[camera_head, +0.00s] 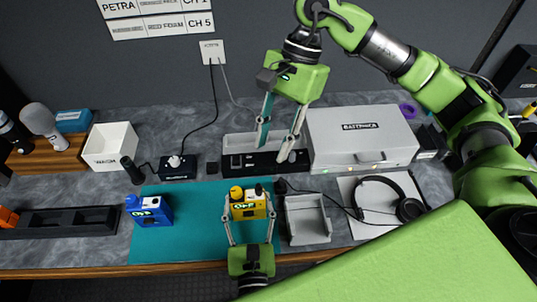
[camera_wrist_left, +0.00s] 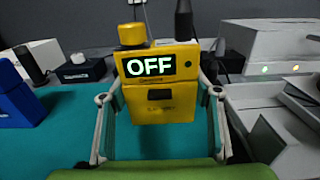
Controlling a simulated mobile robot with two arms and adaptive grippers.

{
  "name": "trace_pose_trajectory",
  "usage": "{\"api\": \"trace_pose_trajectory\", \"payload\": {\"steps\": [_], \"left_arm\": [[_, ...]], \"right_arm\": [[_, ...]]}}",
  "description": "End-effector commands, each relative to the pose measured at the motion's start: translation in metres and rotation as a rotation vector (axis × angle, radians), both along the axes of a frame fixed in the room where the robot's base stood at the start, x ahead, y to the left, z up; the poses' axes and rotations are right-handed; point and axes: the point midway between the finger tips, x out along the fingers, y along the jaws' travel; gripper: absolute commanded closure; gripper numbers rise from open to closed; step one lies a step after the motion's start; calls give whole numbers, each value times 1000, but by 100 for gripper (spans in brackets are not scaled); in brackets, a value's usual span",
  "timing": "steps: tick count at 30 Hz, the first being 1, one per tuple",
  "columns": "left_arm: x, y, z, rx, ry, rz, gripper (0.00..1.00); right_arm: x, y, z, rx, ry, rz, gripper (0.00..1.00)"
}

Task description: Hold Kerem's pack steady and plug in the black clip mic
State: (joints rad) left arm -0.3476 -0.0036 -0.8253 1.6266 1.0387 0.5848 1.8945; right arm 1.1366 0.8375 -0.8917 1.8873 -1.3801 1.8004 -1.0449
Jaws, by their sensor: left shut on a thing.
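A yellow pack (camera_head: 248,209) with a lit OFF display stands over the teal mat (camera_head: 180,235). It has a yellow knob and a black stub on top, clear in the left wrist view (camera_wrist_left: 158,95). The small print on its front is unreadable. My left gripper (camera_head: 249,218) is shut on the pack, one finger at each side. My right gripper (camera_head: 273,152) hangs over a black strip tray (camera_head: 237,163) behind the pack, its fingers apart with nothing visible between them. I cannot pick out the black clip mic with certainty; a small black piece (camera_head: 280,187) with a cable lies right of the pack.
A blue pack (camera_head: 149,211) stands on the mat's left. A grey holder (camera_head: 307,220) and headphones (camera_head: 409,209) are at the right. A white case (camera_head: 361,137), a white bin (camera_head: 110,146) and a black charger box (camera_head: 178,167) stand behind. The mat is clear between the packs.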

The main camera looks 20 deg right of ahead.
Motion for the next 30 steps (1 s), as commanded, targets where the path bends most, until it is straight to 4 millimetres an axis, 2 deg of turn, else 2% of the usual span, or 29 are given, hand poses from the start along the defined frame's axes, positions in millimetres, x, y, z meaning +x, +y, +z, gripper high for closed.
{"api": "trace_pose_trajectory", "payload": {"steps": [13,14,15,16,26,30], "left_arm": [[0,0,0,0,-1,1,69],[0,0,0,0,-1,1,38],[0,0,0,0,-1,1,27],[0,0,0,0,-1,1,23],[-1,0,0,0,0,0,23],[-12,3,-1,2,2,-2,23]], "right_arm": [[1,-1,4,1,0,0,69],[1,-1,4,1,0,0,69],[1,-1,4,1,0,0,69],[0,-1,4,1,0,0,69],[0,-1,4,1,0,0,69],[0,-1,4,1,0,0,69]]}}
